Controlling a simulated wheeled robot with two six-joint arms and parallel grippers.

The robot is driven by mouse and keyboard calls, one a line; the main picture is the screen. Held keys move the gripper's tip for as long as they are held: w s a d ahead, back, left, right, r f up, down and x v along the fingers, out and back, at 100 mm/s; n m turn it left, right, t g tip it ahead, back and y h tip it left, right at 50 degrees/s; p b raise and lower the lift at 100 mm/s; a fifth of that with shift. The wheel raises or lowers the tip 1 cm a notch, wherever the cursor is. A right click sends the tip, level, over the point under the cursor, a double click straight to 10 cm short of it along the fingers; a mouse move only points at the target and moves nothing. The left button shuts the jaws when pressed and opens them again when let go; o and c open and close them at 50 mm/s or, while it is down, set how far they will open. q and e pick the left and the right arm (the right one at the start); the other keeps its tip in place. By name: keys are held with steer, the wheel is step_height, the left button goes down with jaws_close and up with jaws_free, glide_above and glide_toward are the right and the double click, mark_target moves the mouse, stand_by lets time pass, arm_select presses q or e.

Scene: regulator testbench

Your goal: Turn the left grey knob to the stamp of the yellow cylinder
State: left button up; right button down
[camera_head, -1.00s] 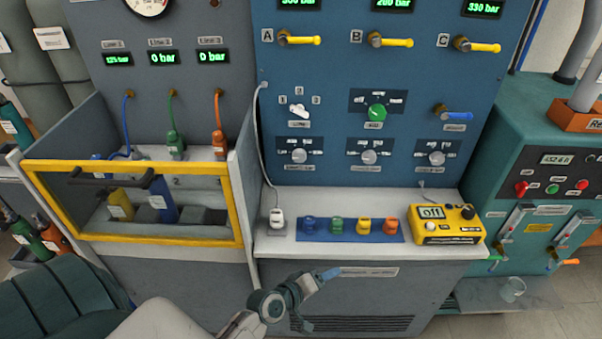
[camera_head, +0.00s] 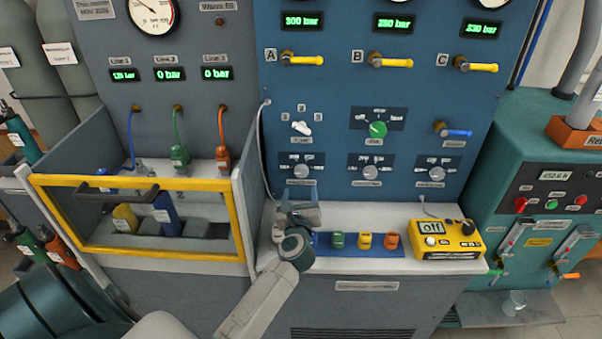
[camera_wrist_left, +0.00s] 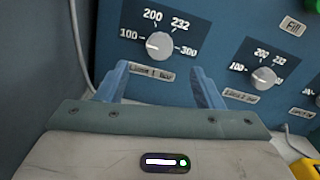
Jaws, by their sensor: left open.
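The left grey knob (camera_head: 301,171) is on the blue panel, lowest row, far left. In the left wrist view this knob (camera_wrist_left: 159,46) has a dial marked 100, 200, 232 and 300; its white mark points left, near 100. My left gripper (camera_head: 299,200) is below the knob in the head view. In the left wrist view its blue fingers (camera_wrist_left: 160,78) are open and empty, one to each side below the knob, apart from it. The yellow cylinder (camera_head: 125,218) lies tilted in the yellow-framed bin; its white label is too small to read. My right gripper is out of view.
Two similar grey knobs (camera_head: 370,173) (camera_head: 430,174) are to the right. Below are a blue tray (camera_head: 350,250) with coloured plugs and a yellow meter (camera_head: 446,240) reading "off". A grey cable (camera_head: 265,150) hangs left of the knob.

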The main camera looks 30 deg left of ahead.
mark_target(301, 172)
arm_select(q)
steer(key=p+x, duration=0.1)
steer(key=x, duration=0.8)
steer(key=shift+w+a, duration=0.1)
steer(key=shift+w, duration=0.15)
steer(key=shift+p, duration=0.3)
steer(key=c, duration=1)
